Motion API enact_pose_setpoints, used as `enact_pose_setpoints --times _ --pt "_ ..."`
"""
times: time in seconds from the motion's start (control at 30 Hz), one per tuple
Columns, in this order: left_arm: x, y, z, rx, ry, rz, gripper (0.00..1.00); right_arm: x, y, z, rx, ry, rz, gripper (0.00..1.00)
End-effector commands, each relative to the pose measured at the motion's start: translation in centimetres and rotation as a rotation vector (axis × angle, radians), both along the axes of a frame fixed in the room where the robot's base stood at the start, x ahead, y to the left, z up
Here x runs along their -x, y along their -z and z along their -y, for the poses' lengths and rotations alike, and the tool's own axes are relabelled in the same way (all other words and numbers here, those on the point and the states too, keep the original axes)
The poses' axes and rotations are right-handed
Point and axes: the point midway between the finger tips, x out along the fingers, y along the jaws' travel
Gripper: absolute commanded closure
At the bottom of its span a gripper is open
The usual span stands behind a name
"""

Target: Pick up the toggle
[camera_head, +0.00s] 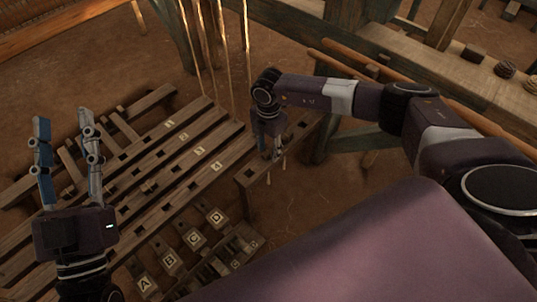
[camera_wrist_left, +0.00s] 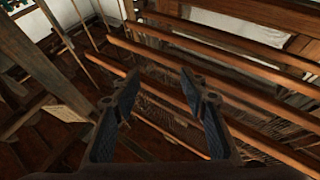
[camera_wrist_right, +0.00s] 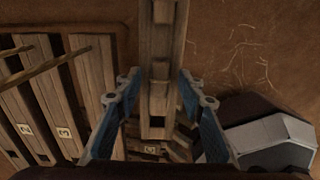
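No toggle can be told for sure. Small pale pegs (camera_head: 268,179) show at the edge of a slotted wooden beam (camera_head: 247,174), just below my right gripper (camera_head: 272,155); they may be toggles. In the right wrist view, the beam (camera_wrist_right: 158,45) runs down between the fingers of my right gripper (camera_wrist_right: 158,100). These fingers are spread, and I see no object clasped in them. Whether they touch the beam cannot be told. My left gripper (camera_head: 64,120) is open and empty, pointing up at the far left; it also shows in the left wrist view (camera_wrist_left: 160,100).
Long slatted treadles (camera_head: 165,160) with number tags lie left of the beam. Blocks lettered A to D (camera_head: 181,245) stand in front of them. Cords (camera_head: 212,50) hang at the back. A loom rail (camera_head: 440,75) with small round items runs along the upper right.

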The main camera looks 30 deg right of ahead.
Motion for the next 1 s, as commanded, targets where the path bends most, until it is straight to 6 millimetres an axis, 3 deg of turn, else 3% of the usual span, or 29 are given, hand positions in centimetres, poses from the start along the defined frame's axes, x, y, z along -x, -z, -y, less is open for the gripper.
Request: enact_pose_setpoints --times 0.17,0.5,0.87,1.0 --pt "0.0 0.0 0.0 0.0 0.0 -0.001 0.6 0.0 0.0 0.0 0.0 0.0 0.0 0.65" --pt "0.0 0.0 0.0 -0.001 0.0 -0.002 0.6 0.0 0.0 0.0 0.0 -0.001 0.0 1.0" --pt "-0.2 0.2 0.1 -0.004 0.0 -0.014 0.6 0.0 -0.3 0.0 0.0 0.0 0.001 1.0" --pt "-0.7 1.3 -0.1 -0.02 -0.006 -0.072 0.6 0.0 -1.0 0.0 -0.001 0.0 0.001 1.0"
